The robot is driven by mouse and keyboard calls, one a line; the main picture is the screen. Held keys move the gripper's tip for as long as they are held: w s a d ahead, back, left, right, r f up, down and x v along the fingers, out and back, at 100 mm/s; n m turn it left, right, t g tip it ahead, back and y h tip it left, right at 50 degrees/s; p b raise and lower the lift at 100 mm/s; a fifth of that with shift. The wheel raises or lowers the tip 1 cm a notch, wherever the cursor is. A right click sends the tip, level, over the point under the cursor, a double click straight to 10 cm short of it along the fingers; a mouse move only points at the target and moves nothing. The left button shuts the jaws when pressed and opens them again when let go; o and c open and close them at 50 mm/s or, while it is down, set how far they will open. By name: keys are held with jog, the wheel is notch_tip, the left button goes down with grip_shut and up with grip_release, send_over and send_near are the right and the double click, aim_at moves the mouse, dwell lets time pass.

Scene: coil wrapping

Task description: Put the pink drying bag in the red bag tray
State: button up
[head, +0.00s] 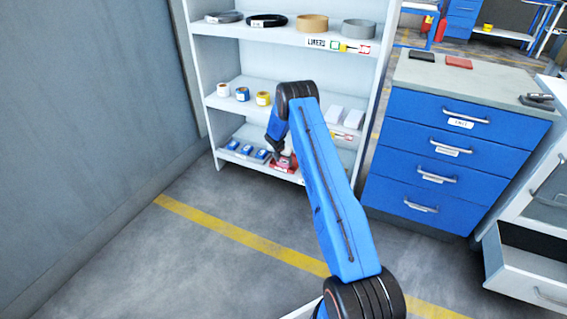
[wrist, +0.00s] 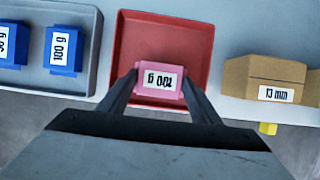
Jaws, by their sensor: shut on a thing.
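The pink drying bag (wrist: 160,72) has a white label and sits between the two fingers of my gripper (wrist: 160,84), which is shut on it. The red bag tray (wrist: 160,28) is behind and around the bag in the wrist view, so the bag is over the tray. I cannot tell whether it touches the tray floor. In the head view the red tray (head: 287,167) shows on the lowest shelf, partly hidden by my arm, and the bag cannot be made out clearly.
A grey tray (wrist: 92,72) with blue labelled blocks (wrist: 62,50) stands just left of the red tray. Brown boxes (wrist: 262,75) stand close on its right. The shelf above (head: 232,104) holds tape rolls and white boxes.

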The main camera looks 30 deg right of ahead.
jog(key=shift+f, duration=0.3)
jog(key=shift+f, duration=0.1)
jog(key=o, duration=1.2)
jog(key=v, duration=0.7)
jog(key=shift+a+r, duration=0.15)
jog(key=shift+r, duration=0.2)
